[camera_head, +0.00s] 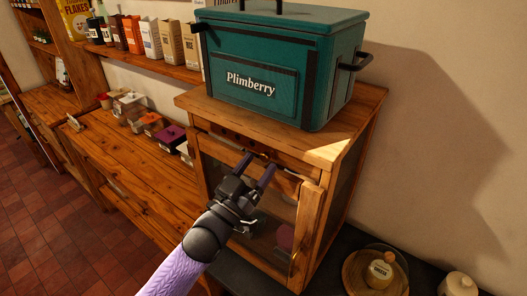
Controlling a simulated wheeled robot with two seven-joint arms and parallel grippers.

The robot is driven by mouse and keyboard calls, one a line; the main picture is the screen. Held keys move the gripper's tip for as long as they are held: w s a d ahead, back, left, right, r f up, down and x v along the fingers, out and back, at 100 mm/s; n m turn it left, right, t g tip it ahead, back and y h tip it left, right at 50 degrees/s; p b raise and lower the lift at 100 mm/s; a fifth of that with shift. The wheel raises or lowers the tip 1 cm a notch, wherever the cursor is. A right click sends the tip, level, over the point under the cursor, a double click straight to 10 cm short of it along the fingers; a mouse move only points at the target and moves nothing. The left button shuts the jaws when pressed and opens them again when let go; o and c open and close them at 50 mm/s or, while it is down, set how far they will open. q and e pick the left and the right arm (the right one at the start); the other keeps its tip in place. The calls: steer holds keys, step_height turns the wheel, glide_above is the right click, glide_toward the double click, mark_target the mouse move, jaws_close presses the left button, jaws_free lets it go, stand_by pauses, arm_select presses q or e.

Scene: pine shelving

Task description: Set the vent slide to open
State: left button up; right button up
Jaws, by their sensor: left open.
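A pine cabinet (332,178) with a glazed front door (282,216) stands at the centre. A row of small dark vent openings (229,136) runs along the rail above its door. The vent slide's knob and setting are too small and too covered by my gripper to tell. My left gripper (258,165) is open and empty. Its two purple-grey fingertips point at the vent rail and overlap its middle in the picture. I cannot tell whether they touch it. My right gripper is not in view.
A teal Plimberry cool box (284,68) with a side handle stands on the cabinet. A wooden counter (129,160) with several small lidded containers lies left. A glass-domed board (375,272) and a cream jar (457,285) stand at lower right.

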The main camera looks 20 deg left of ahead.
arm_select(q)
steer(key=shift+x, duration=1.05)
jaws_close()
stand_by(0.6)
